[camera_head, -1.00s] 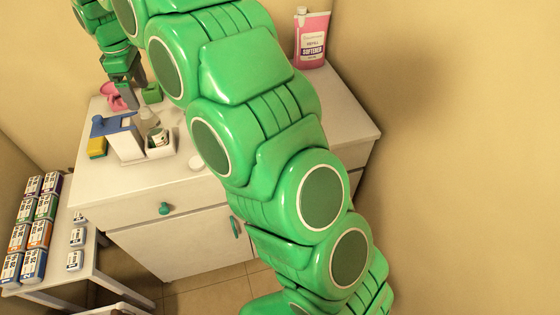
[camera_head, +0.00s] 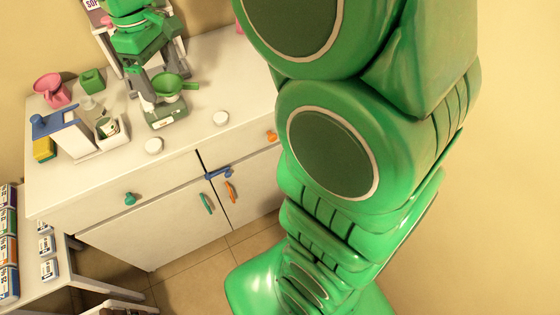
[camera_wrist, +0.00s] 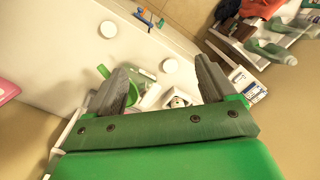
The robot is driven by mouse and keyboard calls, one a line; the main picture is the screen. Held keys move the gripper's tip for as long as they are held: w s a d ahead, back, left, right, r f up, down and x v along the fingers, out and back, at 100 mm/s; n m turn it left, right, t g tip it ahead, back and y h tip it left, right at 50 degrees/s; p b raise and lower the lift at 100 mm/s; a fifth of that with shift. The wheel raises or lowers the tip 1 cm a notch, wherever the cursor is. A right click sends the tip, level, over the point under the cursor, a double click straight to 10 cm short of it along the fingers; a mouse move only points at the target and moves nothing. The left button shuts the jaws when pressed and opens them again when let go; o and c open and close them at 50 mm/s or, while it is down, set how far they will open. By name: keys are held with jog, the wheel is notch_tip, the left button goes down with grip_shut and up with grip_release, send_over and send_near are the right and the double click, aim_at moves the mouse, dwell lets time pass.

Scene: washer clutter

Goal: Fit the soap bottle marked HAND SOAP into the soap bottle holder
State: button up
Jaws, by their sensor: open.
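A small bottle with a green-and-white label (camera_head: 108,127) stands in a white open-topped box (camera_head: 101,150) on the counter; its lettering is too small to read. It also shows in the wrist view (camera_wrist: 178,101). A greyish pump-like bottle (camera_head: 92,106) stands just behind it. I cannot tell which bottle is marked HAND SOAP, or surely which piece is the soap bottle holder. My gripper (camera_head: 141,90) is open and empty above the counter, right of these bottles and close to a green dish on a scale. Its two grey fingers are spread wide in the wrist view (camera_wrist: 165,80).
The green dish and scale (camera_head: 166,112) stand right of the white box. A blue-topped white box (camera_head: 70,135), yellow sponge (camera_head: 44,150), pink jug (camera_head: 52,90) and green block (camera_head: 92,81) crowd the left. Two white discs (camera_head: 153,145) lie near the front; the right counter is clearer.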

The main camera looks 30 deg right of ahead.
jog(key=s+d+f+m, duration=0.1)
jog(key=s+d+m, duration=0.2)
jog(key=s, duration=0.5)
jog(key=s+d+f+m, duration=0.2)
jog(key=s+d, duration=0.3)
jog(key=s, duration=0.4)
jog(key=s+d+f+m+g, duration=0.1)
jog(key=s+d+f+m, duration=0.1)
jog(key=s, duration=0.7)
jog(key=shift+s+d+f+m, duration=0.25)
jog(key=shift+d+m, duration=0.65)
jog(key=shift+d, duration=0.25)
